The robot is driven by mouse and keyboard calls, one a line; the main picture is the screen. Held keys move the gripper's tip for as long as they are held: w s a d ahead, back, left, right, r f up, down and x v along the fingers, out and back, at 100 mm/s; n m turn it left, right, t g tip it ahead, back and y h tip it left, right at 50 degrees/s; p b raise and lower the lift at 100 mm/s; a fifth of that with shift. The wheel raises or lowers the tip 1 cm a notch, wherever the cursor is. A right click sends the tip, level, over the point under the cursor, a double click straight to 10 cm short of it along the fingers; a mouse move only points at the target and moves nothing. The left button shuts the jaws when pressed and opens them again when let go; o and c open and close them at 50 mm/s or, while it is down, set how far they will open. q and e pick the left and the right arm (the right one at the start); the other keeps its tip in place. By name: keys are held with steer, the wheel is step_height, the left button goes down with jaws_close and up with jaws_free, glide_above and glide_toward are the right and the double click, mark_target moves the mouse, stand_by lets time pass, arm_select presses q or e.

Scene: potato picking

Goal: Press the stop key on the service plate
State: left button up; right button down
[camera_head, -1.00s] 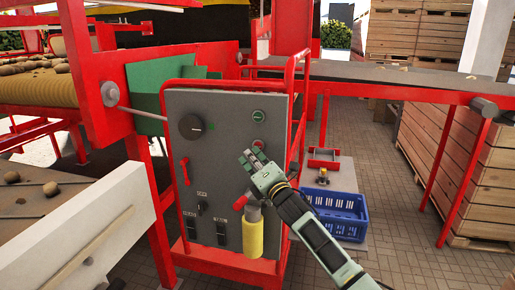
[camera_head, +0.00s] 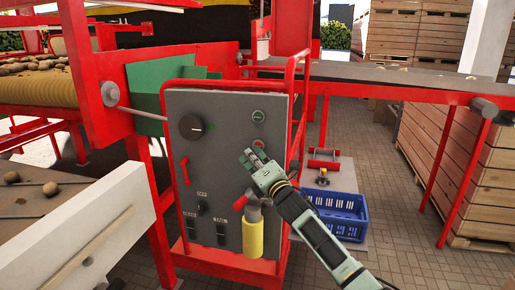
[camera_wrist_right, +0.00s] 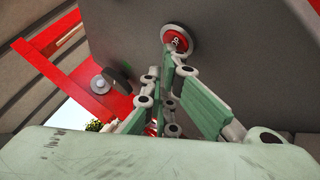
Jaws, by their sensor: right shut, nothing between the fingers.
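The service plate (camera_head: 225,160) is a grey upright panel in a red frame. The red stop key (camera_head: 258,143) is a small round button at its upper right, below a green round button (camera_head: 258,116). My right gripper (camera_head: 250,155) is shut and empty, its fingertips just below and left of the red key in the head view. In the right wrist view the red key (camera_wrist_right: 177,40) shows a white symbol and sits just beyond the tips of my right gripper (camera_wrist_right: 169,65). I cannot tell whether the tips touch the plate. My left gripper is out of view.
The plate also holds a black knob (camera_head: 191,127), a red lever (camera_head: 185,171), black switches (camera_head: 221,233) and a yellow cylinder (camera_head: 252,236). A red rail (camera_head: 301,115) stands at its right edge.

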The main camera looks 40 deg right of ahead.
steer(key=shift+s+a, duration=0.6)
steer(key=shift+a, duration=0.1)
steer(key=s+a, duration=0.1)
steer(key=s+a+p, duration=0.1)
steer(key=s+a, duration=0.1)
steer(key=shift+s+a, duration=0.1)
steer(key=shift+a, duration=0.2)
stand_by(0.4)
steer(key=shift+f, duration=0.15)
stand_by(0.6)
